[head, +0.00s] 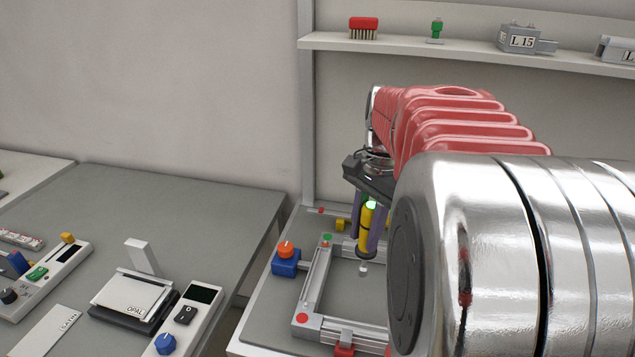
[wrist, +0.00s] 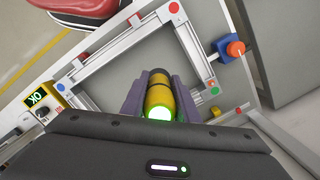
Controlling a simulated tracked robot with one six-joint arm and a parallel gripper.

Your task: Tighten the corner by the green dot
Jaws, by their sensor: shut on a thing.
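My gripper (head: 366,222) is shut on a yellow driver tool (head: 367,232) with a dark band and a glowing green end, held upright between purple fingers. The tool also shows in the wrist view (wrist: 160,98). Its pale tip (head: 363,268) appears over the open inside of the aluminium frame (head: 317,278), apart from the corners; its exact height is hard to tell. The green dot (head: 327,240) is on the frame's far left corner in the head view, left of the tool. In the wrist view the green dot (wrist: 214,91) lies right of the tool.
A blue box with an orange knob (head: 286,260) stands just outside the frame, near the green-dot corner. A red dot (head: 302,318) marks the near left corner. A yellow device reading OK (wrist: 42,100) is beyond another corner. My arm hides the frame's right side in the head view.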

